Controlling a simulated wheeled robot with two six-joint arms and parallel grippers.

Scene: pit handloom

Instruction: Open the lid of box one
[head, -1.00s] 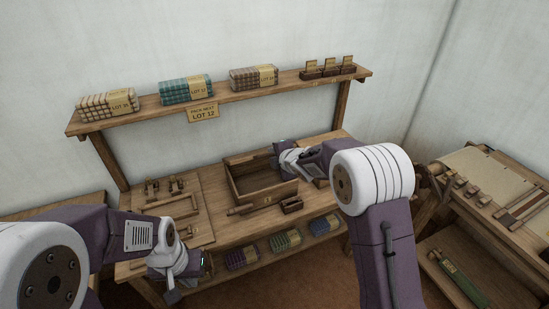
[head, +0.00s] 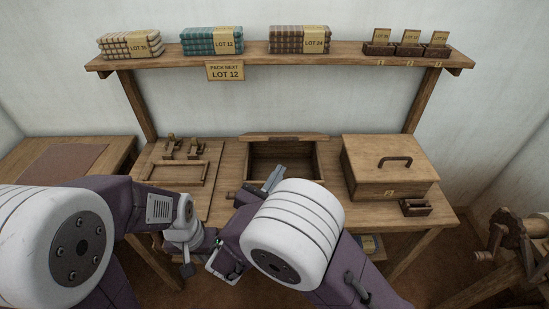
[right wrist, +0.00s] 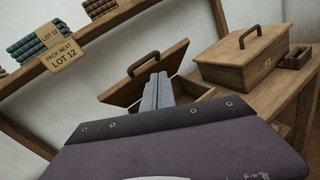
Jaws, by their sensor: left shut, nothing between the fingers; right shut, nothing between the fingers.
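An open wooden box (head: 251,165) stands in the middle of the bench; its number is hidden behind my right arm. Its lid (head: 285,137) is raised at the back edge, seen nearly edge-on. In the right wrist view the lid (right wrist: 140,80) leans back, its dark handle showing. My right gripper (head: 273,178) is shut and empty in front of the box opening; its fingers (right wrist: 158,92) overlap the lid and box in the wrist view, and contact cannot be told. My left gripper (head: 187,270) is shut and empty, low at the bench's front edge.
A closed box marked 2 (head: 385,182) with a handle stands to the right, a small wooden holder (head: 415,207) before it. A tray with wooden fittings (head: 175,172) lies left. A shelf (head: 345,62) with cloth bundles spans above.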

